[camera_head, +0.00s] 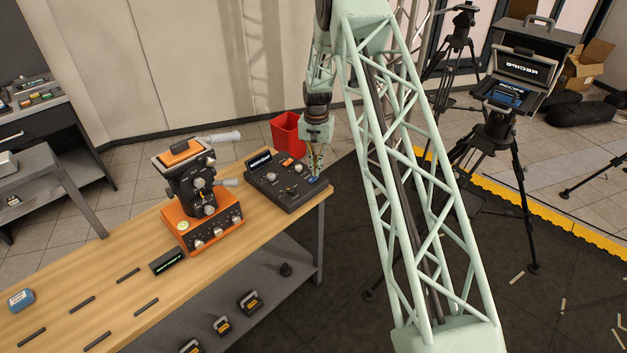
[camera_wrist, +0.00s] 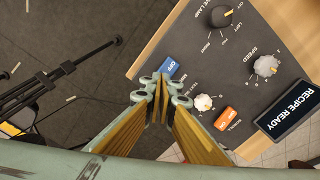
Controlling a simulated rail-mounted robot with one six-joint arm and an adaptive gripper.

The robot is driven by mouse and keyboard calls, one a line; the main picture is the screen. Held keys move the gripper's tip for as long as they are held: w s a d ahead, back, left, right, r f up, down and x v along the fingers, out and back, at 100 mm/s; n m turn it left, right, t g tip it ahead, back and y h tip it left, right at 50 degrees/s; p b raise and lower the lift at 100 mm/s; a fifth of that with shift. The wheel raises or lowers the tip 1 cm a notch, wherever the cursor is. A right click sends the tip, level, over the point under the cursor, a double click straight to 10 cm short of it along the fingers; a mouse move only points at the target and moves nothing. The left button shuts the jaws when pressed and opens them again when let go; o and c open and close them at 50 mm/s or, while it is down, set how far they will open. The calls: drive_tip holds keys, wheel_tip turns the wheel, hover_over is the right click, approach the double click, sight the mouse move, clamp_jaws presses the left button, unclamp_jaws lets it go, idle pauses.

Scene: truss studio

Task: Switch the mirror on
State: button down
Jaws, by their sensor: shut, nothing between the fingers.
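The dark control panel (camera_head: 279,189) sits at the right end of the wooden bench. It also shows in the wrist view (camera_wrist: 236,62). A small blue switch (camera_wrist: 168,67) near the panel's edge reads "OFF", with a partly hidden label beside it that seems to begin with "M". The switch is a small blue patch in the head view (camera_head: 313,180). My gripper (camera_head: 316,168) is shut and empty, pointing down over that corner. In the wrist view the fingertips (camera_wrist: 160,88) appear right beside the blue switch; I cannot tell whether they touch it.
The panel also has a black knob (camera_wrist: 221,16), a speed knob (camera_wrist: 266,66), a white knob (camera_wrist: 204,103), an orange switch (camera_wrist: 227,119) and a "RECIPE READY" display (camera_wrist: 289,108). An orange device (camera_head: 203,215) stands left of the panel. A red bin (camera_head: 287,133) is behind the bench.

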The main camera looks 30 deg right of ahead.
drive_tip(key=shift+f+b, duration=0.35)
drive_tip(key=shift+f, duration=0.25)
idle(0.7)
drive_tip(key=shift+r, duration=0.15)
drive_tip(key=shift+r+p, duration=0.85)
drive_tip(key=shift+r, duration=2.55)
